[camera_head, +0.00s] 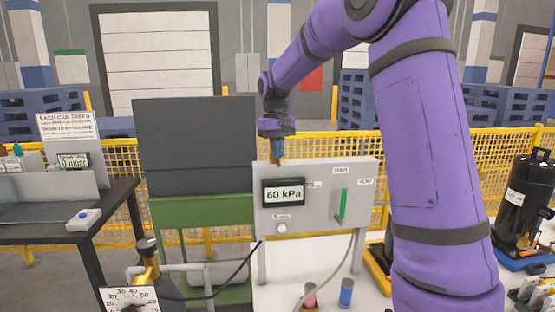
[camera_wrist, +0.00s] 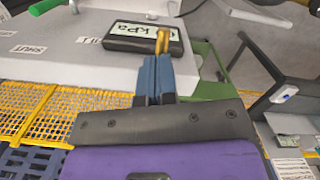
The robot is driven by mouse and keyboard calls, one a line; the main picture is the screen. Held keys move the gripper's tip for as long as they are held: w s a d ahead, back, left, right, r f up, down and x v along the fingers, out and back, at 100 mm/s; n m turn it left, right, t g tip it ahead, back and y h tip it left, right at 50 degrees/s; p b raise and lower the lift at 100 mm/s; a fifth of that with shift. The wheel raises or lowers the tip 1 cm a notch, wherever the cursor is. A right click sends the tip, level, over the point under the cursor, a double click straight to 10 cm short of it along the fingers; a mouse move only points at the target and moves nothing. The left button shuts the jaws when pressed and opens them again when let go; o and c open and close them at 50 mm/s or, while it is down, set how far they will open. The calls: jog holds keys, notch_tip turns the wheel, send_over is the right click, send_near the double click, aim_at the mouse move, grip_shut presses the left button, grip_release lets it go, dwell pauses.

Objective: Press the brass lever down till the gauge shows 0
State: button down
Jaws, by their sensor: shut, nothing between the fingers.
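My gripper (camera_head: 277,158) is shut and empty, pointing down in front of the top edge of the grey panel. Its yellow fingertips also show together in the wrist view (camera_wrist: 162,42). A digital display (camera_head: 284,192) on the panel reads 60 kPa; it also shows in the wrist view (camera_wrist: 143,38), partly covered by the fingertips. A brass fitting with a black top (camera_head: 150,268), which looks like the brass lever, stands at the lower left, well apart from my gripper. A round-scale dial gauge (camera_head: 128,298) sits just below it, cut off by the frame edge.
The grey panel (camera_head: 316,225) has a green handle (camera_head: 343,204) by small labels and a white button (camera_head: 282,228). A dark table (camera_head: 50,232) at left carries a 0 mbar display (camera_head: 73,161).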

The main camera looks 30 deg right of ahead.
notch_tip(320, 180, down, 2)
jog(key=shift+f, duration=0.1)
jog(key=shift+w+d+r, duration=0.1)
jog(key=shift+w+r, duration=0.25)
jog(key=shift+w, duration=0.45)
jog(key=shift+w+d+r, duration=0.1)
jog(key=shift+w+r, duration=0.2)
jog(key=shift+w, duration=0.45)
notch_tip(320, 180, up, 11)
jog(key=w, duration=0.1)
jog(key=shift+a+f, duration=0.1)
jog(key=shift+f, duration=0.05)
